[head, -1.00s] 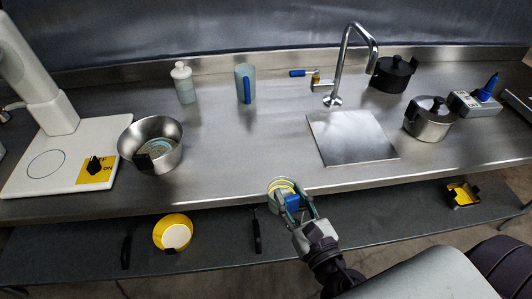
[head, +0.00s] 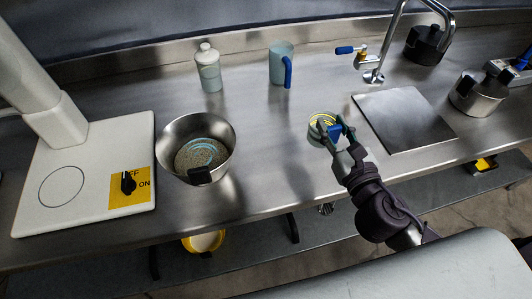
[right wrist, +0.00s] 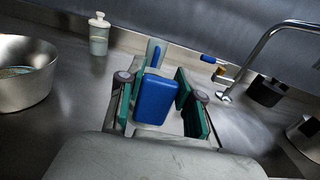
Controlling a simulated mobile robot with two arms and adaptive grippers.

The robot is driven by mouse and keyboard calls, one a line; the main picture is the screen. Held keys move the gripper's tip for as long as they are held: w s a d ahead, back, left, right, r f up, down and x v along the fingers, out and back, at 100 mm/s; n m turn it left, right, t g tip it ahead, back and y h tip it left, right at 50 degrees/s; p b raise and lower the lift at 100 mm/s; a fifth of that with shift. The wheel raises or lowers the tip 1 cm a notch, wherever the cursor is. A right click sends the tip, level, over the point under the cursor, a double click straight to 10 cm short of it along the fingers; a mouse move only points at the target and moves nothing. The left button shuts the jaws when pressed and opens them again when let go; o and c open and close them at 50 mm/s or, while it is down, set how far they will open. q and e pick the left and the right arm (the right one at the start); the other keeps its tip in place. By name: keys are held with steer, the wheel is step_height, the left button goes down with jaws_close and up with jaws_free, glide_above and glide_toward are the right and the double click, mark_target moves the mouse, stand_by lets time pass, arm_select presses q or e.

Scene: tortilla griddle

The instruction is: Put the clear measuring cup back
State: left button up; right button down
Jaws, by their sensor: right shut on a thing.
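The clear measuring cup (head: 314,124) has yellow rings and a blue handle. In the head view it is above or on the steel counter, left of the square steel plate; I cannot tell whether it touches the counter. My right gripper (head: 333,133) is shut on its handle. In the right wrist view the blue handle (right wrist: 155,97) sits between the green finger pads, and the cup's body is mostly hidden behind it. My left gripper is not in view.
A pale blue cup (head: 279,63) and a lidded bottle (head: 208,70) stand at the back. A steel pot (head: 226,127) is at left, beside a white hob (head: 35,213). The steel plate (head: 402,120), tap (head: 390,45) and lidded pots stand right.

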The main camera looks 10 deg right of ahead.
steer(key=shift+w+a+f, duration=0.15)
steer(key=shift+w+f, duration=0.15)
steer(key=shift+w, duration=0.1)
steer(key=shift+w+a+f, duration=0.25)
steer(key=shift+a+f, duration=0.3)
steer(key=shift+a, duration=0.3)
steer(key=w+a+f, duration=0.1)
steer(key=a+f, duration=0.1)
steer(key=w+a+f+b, duration=0.1)
steer(key=a+f, duration=0.2)
steer(key=w+a+f, duration=0.1)
steer(key=a+f, duration=0.1)
steer(key=f, duration=0.1)
steer(key=shift+w+a+f, duration=0.1)
steer(key=shift+a+f, duration=0.15)
steer(key=shift+a, duration=0.05)
steer(key=shift+f, duration=0.3)
steer(key=c, duration=0.8)
jaws_free()
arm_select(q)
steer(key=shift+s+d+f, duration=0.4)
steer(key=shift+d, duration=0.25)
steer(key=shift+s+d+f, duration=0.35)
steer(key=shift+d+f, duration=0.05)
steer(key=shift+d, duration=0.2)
arm_select(e)
steer(key=shift+o, duration=0.2)
